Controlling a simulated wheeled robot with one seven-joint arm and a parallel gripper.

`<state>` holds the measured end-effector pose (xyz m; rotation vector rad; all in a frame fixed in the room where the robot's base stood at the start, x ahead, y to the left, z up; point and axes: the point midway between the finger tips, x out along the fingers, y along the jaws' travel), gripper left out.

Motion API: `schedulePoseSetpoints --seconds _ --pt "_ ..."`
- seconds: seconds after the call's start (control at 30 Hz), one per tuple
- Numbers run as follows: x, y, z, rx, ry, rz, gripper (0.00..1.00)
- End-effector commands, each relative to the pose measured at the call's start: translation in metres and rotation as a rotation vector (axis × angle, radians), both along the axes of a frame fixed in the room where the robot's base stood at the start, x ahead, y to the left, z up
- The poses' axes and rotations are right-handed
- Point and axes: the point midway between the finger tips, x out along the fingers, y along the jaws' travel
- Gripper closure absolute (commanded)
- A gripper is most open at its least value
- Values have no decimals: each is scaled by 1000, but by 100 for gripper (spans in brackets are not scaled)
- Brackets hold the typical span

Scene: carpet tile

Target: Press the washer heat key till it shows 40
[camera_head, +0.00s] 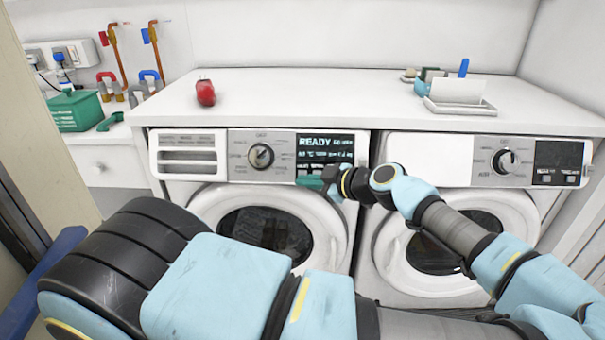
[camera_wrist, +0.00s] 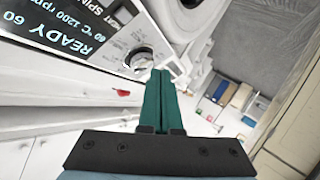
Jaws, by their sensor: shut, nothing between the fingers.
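The left washer (camera_head: 172,140) has a lit display (camera_head: 325,150) with READY in large letters. In the wrist view the same display (camera_wrist: 65,30) reads READY 60, with 60 °C and 1200 rpm on the line below. My gripper (camera_head: 310,182), with green fingers, is shut and empty just below the display. Its fingertips (camera_wrist: 160,72) overlap the panel in the wrist view; contact cannot be told.
A second machine (camera_head: 430,148) with a dark display stands to the right. The white worktop (camera_head: 310,95) above carries a red object (camera_head: 205,93) and a tray (camera_head: 462,108) of items. A green box (camera_head: 76,111) stands at left.

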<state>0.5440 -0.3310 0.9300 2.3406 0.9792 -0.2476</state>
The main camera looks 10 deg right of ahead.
Motion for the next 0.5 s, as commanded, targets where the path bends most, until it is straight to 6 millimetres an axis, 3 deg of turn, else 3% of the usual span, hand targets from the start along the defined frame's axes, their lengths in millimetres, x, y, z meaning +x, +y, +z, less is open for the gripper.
schedulePoseSetpoints --seconds 0.27,0.5 --pt "2 0 -2 1 3 2 100" --pt "23 -3 -12 3 4 3 100"
